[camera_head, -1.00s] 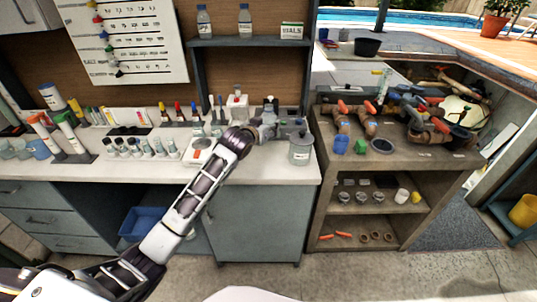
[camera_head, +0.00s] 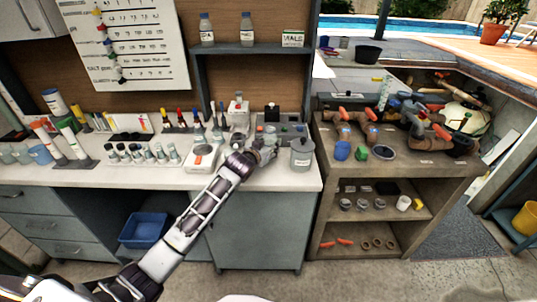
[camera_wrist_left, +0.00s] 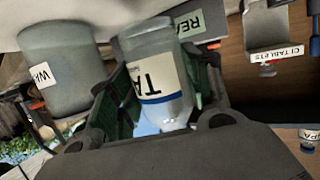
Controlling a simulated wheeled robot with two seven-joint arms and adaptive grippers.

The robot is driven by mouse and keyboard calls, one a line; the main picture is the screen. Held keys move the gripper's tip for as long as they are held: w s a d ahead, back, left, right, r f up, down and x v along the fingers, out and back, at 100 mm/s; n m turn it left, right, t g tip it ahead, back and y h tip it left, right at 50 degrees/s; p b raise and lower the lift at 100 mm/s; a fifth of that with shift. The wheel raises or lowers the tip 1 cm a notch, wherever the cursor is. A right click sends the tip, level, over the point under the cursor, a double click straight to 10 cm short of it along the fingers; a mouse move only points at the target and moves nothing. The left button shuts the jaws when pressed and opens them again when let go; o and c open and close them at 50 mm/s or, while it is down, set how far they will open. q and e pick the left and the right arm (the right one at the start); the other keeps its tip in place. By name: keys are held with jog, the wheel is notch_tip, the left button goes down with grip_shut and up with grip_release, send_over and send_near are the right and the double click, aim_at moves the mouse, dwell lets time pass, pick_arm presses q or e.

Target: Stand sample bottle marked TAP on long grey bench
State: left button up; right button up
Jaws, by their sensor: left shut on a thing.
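The sample bottle (camera_wrist_left: 158,65) is clear with a white label, of which the letters "TA" show, and a blue band. In the left wrist view it sits between the green-padded fingers of my left gripper (camera_wrist_left: 160,95), which is shut on it. In the head view my left gripper (camera_head: 263,152) is over the right part of the long grey bench (camera_head: 120,178), left of a grey lidded jar (camera_head: 301,155). The bottle is hidden there behind the gripper. I cannot tell whether its base touches the bench top. My right gripper is not in view.
The jar, partly lettered "WA" in the left wrist view (camera_wrist_left: 58,70), is close beside the bottle. A white scale-like device (camera_head: 202,157) and several small vials (camera_head: 140,153) stand further left. The bench's front strip is clear. Bottles (camera_head: 207,30) stand on the shelf above.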

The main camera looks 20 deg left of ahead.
pick_arm(q)
notch_tip(320, 180, down, 2)
jog(key=shift+f, duration=0.85)
jog(key=o, duration=1.1)
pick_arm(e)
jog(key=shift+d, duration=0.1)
